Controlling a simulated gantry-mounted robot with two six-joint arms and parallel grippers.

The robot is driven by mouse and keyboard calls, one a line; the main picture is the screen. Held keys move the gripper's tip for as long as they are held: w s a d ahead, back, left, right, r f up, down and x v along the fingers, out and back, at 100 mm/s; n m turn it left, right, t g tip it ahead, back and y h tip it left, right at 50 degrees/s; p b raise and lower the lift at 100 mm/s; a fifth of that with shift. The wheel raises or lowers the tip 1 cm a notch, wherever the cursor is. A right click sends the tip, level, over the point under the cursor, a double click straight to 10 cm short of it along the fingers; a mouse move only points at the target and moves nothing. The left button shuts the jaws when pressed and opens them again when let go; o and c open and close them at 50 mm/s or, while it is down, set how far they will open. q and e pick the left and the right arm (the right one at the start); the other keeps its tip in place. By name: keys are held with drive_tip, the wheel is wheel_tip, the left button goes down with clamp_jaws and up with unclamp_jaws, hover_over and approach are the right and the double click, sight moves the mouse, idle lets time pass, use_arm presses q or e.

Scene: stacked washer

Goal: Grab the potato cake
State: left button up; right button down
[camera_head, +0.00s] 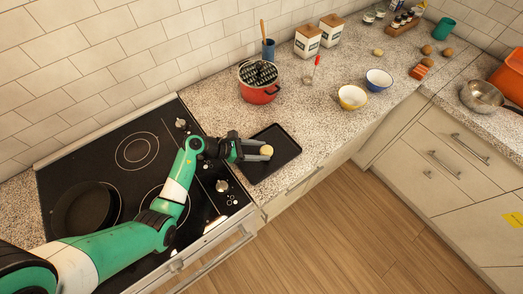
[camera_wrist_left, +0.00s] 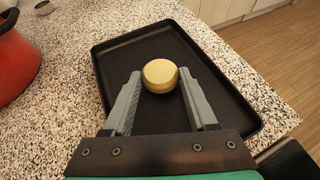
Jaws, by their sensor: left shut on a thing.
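The potato cake (camera_head: 266,150) is a small round yellow-tan disc at the black tray (camera_head: 285,140) on the counter. In the left wrist view the potato cake (camera_wrist_left: 160,75) sits between the tips of my left gripper's grey fingers, with the tray (camera_wrist_left: 246,112) below and around it. My left gripper (camera_head: 262,152) is shut on the potato cake; its fingers (camera_wrist_left: 160,97) touch the sides of the cake. I cannot tell whether the cake is lifted off the tray. My right gripper is not in either view.
A red pot (camera_head: 259,92) stands behind the tray, also at the left in the wrist view (camera_wrist_left: 18,62). A yellow bowl (camera_head: 352,97) and a blue bowl (camera_head: 378,80) are to the right. A black pan (camera_head: 85,208) is on the stove. Counter between tray and bowls is mostly clear.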

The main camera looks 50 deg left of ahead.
sight(260, 153)
use_arm(q)
wheel_tip(260, 153, up, 4)
drive_tip(key=shift+s+d+f+p, duration=0.15)
drive_tip(key=shift+f+p, duration=0.1)
drive_tip(key=shift+p, duration=0.3)
drive_tip(key=s+d+r+p, duration=0.3)
drive_tip(key=s+d+r, duration=0.6)
drive_tip(key=d, duration=0.1)
drive_tip(key=shift+d, duration=0.15)
